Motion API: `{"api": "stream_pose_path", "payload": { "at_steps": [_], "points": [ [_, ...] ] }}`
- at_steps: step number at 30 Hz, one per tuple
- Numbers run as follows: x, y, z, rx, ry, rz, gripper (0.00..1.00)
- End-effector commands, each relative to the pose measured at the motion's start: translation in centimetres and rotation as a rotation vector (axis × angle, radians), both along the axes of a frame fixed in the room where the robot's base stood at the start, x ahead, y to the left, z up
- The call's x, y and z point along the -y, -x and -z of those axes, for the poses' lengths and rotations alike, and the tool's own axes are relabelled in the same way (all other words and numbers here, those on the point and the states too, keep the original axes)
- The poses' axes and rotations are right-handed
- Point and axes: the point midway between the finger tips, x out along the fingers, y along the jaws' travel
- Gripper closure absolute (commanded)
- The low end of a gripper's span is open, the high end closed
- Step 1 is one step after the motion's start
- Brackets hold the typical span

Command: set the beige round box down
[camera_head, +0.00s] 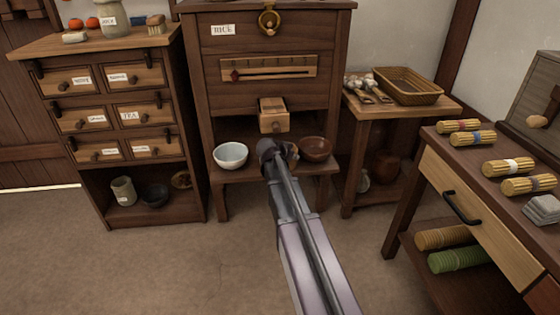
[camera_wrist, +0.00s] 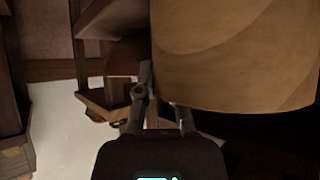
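A large beige rounded surface (camera_wrist: 240,55), which looks like the round box, fills the upper right of the wrist view, very close to the camera. My gripper (camera_wrist: 160,95) shows there with two dark fingers. The left finger's tip is beside the box's left edge. The right finger's tip is hidden behind the box's lower edge, so I cannot tell whether the fingers grip it. In the head view my gripper (camera_head: 279,152) is in front of the rice cabinet, between two bowls. No beige round box can be made out there; my arm may hide it.
The low ledge (camera_head: 240,174) of the rice cabinet (camera_head: 270,90) carries a white bowl (camera_head: 230,155) at left and a brown bowl (camera_head: 315,149) at right. A small wooden drawer (camera_head: 273,117) juts out just above my gripper. A side table (camera_head: 420,105) with a wicker basket (camera_head: 407,86) stands right.

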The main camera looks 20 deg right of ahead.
Motion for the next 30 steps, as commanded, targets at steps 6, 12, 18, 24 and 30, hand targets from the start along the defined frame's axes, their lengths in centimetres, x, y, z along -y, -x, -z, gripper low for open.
{"api": "stream_pose_path", "payload": {
  "at_steps": [6, 12, 18, 24, 30],
  "points": [
    [0.0, 0.0, 0.0, 0.001, 0.0, 0.001, 1.0],
    [0.0, 0.0, 0.0, 0.001, 0.0, 0.001, 1.0],
    [0.0, 0.0, -0.4, 0.001, 0.0, 0.001, 1.0],
    [0.0, 0.0, -1.5, 0.001, 0.0, 0.001, 1.0],
    [0.0, 0.0, -3.2, 0.002, 0.0, 0.0, 1.0]
  ]
}}
